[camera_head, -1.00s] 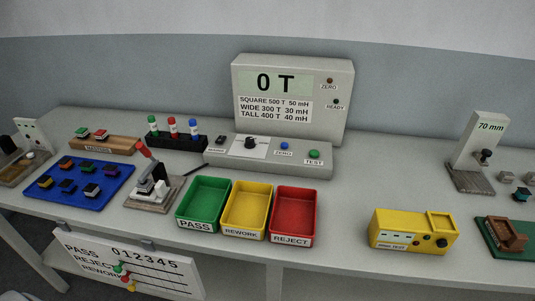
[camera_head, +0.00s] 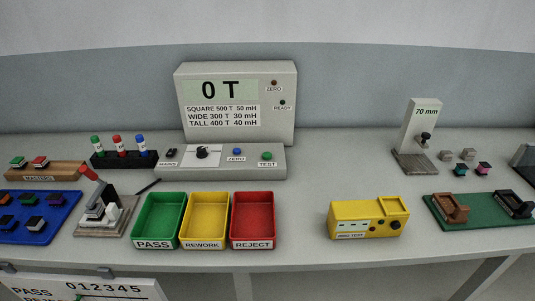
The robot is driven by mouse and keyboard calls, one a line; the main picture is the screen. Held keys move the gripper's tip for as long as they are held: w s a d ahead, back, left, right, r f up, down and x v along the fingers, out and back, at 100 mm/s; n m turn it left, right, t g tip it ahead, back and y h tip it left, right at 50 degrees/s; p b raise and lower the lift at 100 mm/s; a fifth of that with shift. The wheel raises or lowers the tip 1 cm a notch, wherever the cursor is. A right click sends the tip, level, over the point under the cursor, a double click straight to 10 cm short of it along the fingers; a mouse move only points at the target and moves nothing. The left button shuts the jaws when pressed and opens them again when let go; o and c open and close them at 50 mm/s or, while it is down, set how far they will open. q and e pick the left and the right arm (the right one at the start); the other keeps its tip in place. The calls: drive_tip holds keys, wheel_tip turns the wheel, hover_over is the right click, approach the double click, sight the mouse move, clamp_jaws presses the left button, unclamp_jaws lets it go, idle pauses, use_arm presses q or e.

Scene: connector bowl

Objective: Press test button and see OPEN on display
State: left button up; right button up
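The grey tester (camera_head: 282,131) stands at the back of the bench. Its display (camera_head: 221,90) reads "0 T". A green button (camera_head: 267,156) labelled TEST is at the right of its lower panel, with a blue ZERO button (camera_head: 237,152) to its left. A black knob (camera_head: 202,152) and a small switch (camera_head: 171,153) labelled MAINS are further left. A yellow box (camera_head: 344,219) with a label that seems to end in TEST sits at the front right and has several small ports and knobs. Neither gripper is in view.
Green PASS (camera_head: 137,215), yellow REWORK (camera_head: 185,215) and red REJECT (camera_head: 234,215) bins stand empty before the tester. A blue tray (camera_head: 62,222) of several parts is left. A 70 mm gauge stand (camera_head: 418,120) and green board (camera_head: 468,217) are right. Bare bench lies between tester and gauge.

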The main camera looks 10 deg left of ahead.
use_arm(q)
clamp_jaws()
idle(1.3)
